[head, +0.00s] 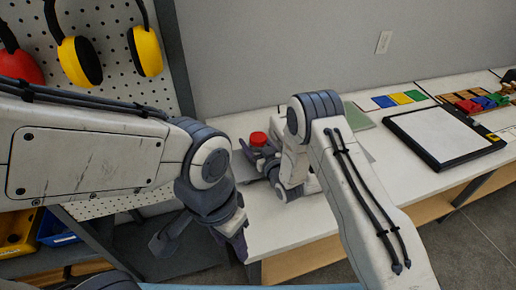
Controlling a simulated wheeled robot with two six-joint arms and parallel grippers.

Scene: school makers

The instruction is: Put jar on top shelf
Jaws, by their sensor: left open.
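A jar with a red lid (258,139) is at the left end of the white table (290,232). Its body is mostly hidden behind my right gripper (257,160). The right gripper's dark fingers are at the jar, just below the lid; I cannot tell whether they are closed on it. My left gripper (203,243) is open and empty, pointing down beside the table's left end, apart from the jar. I cannot make out which surface is the top shelf; a shelf unit with bins shows partly at the lower left.
A pegboard (104,22) with yellow earmuffs (80,60) and red earmuffs (18,66) stands at left. A yellow bin (18,235) and blue bin (55,230) sit below. A black-framed white board (440,135) and coloured cards (400,98) lie on the table's right.

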